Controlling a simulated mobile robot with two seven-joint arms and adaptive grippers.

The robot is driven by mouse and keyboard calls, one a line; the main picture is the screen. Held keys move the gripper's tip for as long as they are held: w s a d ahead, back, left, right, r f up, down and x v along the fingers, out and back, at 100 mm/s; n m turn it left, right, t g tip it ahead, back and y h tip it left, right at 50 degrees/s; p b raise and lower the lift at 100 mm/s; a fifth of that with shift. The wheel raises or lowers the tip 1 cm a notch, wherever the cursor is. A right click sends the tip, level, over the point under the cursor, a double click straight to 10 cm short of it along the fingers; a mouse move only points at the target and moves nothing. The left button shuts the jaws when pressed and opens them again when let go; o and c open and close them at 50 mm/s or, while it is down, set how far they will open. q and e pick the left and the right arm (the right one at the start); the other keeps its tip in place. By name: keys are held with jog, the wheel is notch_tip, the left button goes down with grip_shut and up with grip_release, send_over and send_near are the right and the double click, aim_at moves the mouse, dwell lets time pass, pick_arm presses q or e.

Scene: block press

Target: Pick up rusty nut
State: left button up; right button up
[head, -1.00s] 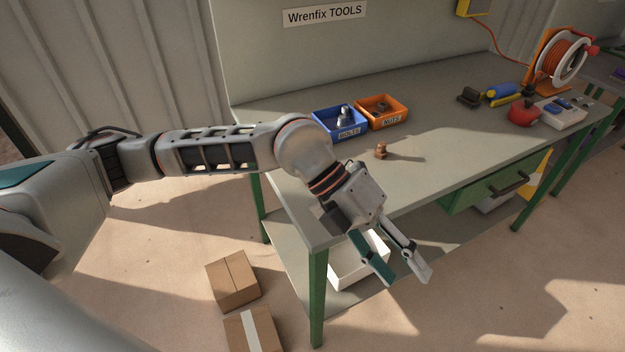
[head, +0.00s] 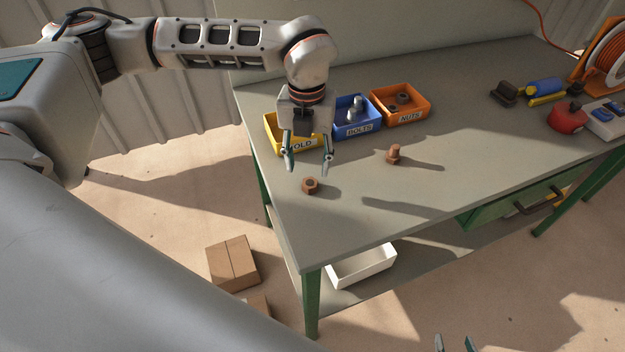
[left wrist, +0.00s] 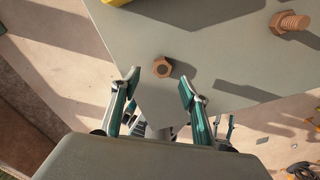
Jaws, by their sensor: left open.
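The rusty nut (head: 310,187) lies on the workbench near its left end. It also shows in the left wrist view (left wrist: 162,67), just beyond my left fingertips and roughly between their lines. My left gripper (head: 308,166) is open, empty and pointing down, a little behind the nut in the head view; it does not touch it. In the left wrist view its two fingers (left wrist: 158,80) are spread apart. Only the fingertips of my right gripper (head: 455,343) show at the bottom edge of the head view. They are apart with nothing visible between them.
A rusty bolt (head: 394,155) stands right of the nut. Behind are a yellow bin (head: 275,133), partly hidden by my left gripper, a blue BOLTS bin (head: 360,130) and an orange NUTS bin (head: 408,118). The front of the workbench (head: 350,220) is clear.

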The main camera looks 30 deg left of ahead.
aim_at(310, 182)
pick_arm(q)
jog(key=shift+s+f, duration=0.1)
jog(key=shift+f, duration=0.3)
jog(key=f, duration=0.1)
jog(key=f+p, duration=0.1)
jog(key=f, duration=0.1)
jog(key=shift+d+f, duration=0.2)
jog(key=shift+f, duration=0.1)
jog(key=shift+w+f, duration=0.2)
jog(key=shift+f, duration=0.5)
jog(key=c, duration=1.2)
jog(key=shift+c, duration=0.2)
pick_arm(e)
jog(key=shift+w+r, duration=0.2)
jog(key=shift+r, duration=0.4)
